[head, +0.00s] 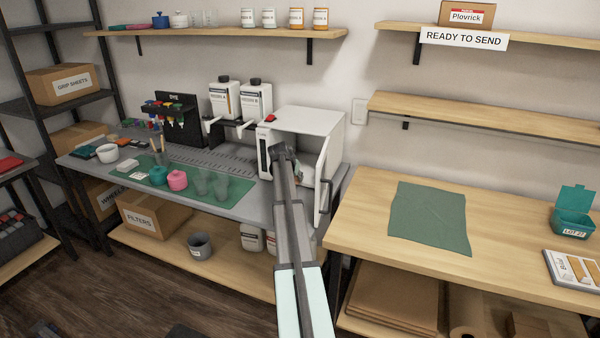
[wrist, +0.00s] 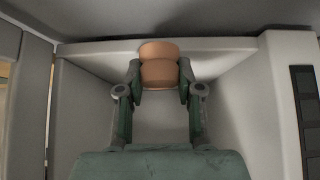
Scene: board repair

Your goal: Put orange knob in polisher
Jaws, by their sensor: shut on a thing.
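The orange knob (wrist: 159,66) shows in the wrist view as a rounded, two-part orange piece between my fingertips. My gripper (wrist: 159,82) is shut on it, with one green-grey finger on each side. The knob is inside the white box-shaped machine, which I take as the polisher (head: 305,121), near its pale inner wall (wrist: 90,50). Whether the knob touches the chamber's floor or back cannot be told. In the head view my arm reaches in through the open front, and the knob is hidden there. The polisher's door (head: 327,178) stands open on the right.
Chamber walls are close on both sides of my gripper. Left of the polisher, the grey bench holds a green mat (head: 236,196), a pink pot (head: 177,180), a teal pot (head: 158,176) and clear cups. The wooden table (head: 365,210) on the right has a green cloth (head: 428,220).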

